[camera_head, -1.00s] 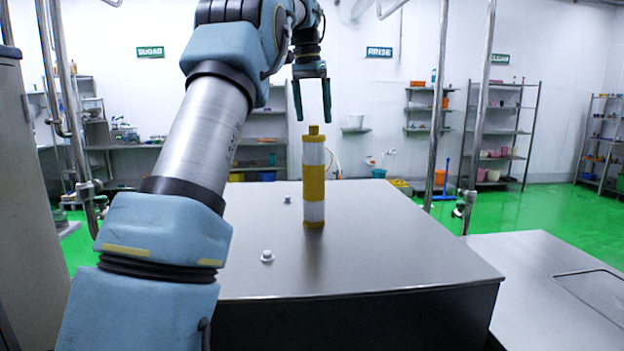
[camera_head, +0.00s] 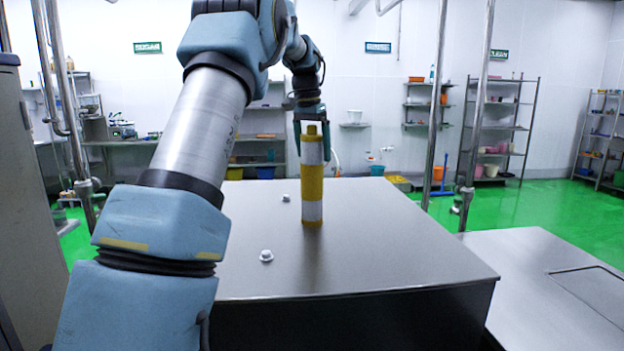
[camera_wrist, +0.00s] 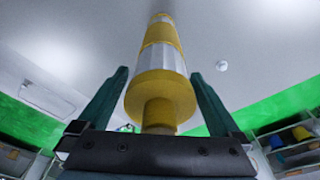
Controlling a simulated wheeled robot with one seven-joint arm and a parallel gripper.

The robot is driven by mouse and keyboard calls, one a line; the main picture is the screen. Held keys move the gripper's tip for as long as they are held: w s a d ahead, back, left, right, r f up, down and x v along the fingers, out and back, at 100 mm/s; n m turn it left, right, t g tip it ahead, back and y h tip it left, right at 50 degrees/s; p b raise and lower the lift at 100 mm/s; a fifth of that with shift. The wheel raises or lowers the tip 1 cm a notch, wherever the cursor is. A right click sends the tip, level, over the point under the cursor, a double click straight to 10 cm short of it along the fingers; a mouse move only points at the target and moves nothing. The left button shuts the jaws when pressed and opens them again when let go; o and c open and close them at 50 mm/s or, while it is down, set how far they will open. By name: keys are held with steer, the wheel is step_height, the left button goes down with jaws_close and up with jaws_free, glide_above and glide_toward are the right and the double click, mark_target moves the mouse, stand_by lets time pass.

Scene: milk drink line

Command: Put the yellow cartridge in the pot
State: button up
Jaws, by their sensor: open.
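The yellow cartridge (camera_head: 312,185) is a tall cylinder with yellow and white bands and a narrow yellow neck on top. It stands upright on the metal table (camera_head: 400,255). My gripper (camera_head: 311,138) is open at the cartridge's top, pointing down. In the wrist view the cartridge (camera_wrist: 160,75) runs between the two green fingers of my gripper (camera_wrist: 158,90), with a gap visible on each side near the fingertips. The neck is close to the gripper's palm. I do not see a pot that I can make out for certain.
Two small white knobs, a nearer one (camera_head: 266,256) and a farther one (camera_head: 286,198), sit on the table left of the cartridge. A lower metal surface (camera_head: 530,260) lies at the right. A vertical pipe (camera_head: 478,110) stands behind the table. The table right of the cartridge is clear.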

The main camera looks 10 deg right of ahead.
jaws_close()
stand_by(0.8)
steer(key=shift+r, duration=0.1)
